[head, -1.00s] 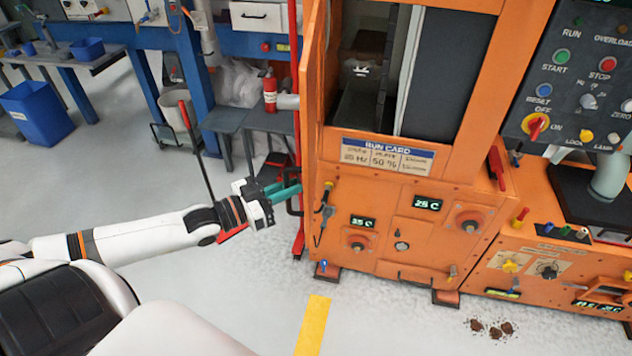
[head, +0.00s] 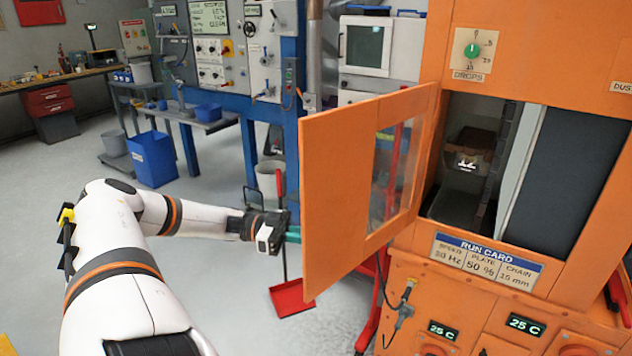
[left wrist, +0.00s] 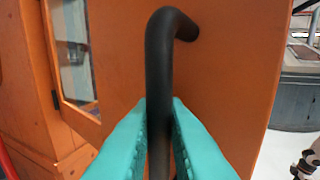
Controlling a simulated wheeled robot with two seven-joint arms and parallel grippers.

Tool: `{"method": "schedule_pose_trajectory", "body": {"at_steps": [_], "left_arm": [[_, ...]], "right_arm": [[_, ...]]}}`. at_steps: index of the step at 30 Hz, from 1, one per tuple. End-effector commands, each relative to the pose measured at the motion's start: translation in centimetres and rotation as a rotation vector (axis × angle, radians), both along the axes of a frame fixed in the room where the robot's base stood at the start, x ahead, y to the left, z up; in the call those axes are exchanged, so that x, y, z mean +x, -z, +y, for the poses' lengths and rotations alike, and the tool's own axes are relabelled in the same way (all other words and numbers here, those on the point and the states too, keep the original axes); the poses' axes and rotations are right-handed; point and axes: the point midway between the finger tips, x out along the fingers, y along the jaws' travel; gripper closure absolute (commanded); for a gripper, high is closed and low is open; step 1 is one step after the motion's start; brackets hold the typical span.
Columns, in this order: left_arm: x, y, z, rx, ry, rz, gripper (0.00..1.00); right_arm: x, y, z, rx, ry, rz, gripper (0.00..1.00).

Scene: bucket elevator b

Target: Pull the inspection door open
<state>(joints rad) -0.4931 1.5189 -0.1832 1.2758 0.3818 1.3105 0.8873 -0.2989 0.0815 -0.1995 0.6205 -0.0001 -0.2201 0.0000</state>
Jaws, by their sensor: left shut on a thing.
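The inspection door (head: 335,190) is an orange panel with a clear window (head: 390,170). It stands swung out to the left from the orange machine housing, and the opening behind it shows a dark inside with a bucket (head: 475,150). My left gripper (head: 290,234) is at the door's outer face, its teal fingertips partly hidden behind the door's edge in the head view. In the left wrist view the teal fingers (left wrist: 160,140) are shut around the black bar handle (left wrist: 161,75) on the orange door (left wrist: 225,75). My right gripper is not in view.
A run card (head: 487,262) sits below the opening. A red dustpan (head: 292,298) stands on the floor below the door. Blue workbenches and a blue bin (head: 153,158) are behind on the left.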

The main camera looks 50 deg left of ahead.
Motion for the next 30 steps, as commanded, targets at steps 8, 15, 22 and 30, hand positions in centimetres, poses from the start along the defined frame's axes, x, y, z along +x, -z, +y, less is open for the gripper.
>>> {"method": "schedule_pose_trajectory", "body": {"at_steps": [8, 15, 22, 30], "left_arm": [[0.06, -0.07, 0.66, -0.004, 0.015, -0.002, 1.00], [0.05, -0.10, 0.66, -0.004, 0.016, -0.001, 1.00], [0.05, -0.08, 0.64, -0.003, 0.016, -0.001, 0.67], [-0.02, -0.05, 0.73, -0.001, 0.016, 0.000, 0.67]], "right_arm": [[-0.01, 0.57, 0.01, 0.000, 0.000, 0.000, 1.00], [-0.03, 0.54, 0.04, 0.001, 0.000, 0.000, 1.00], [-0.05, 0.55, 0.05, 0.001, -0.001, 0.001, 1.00], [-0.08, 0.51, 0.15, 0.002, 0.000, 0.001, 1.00]]}}
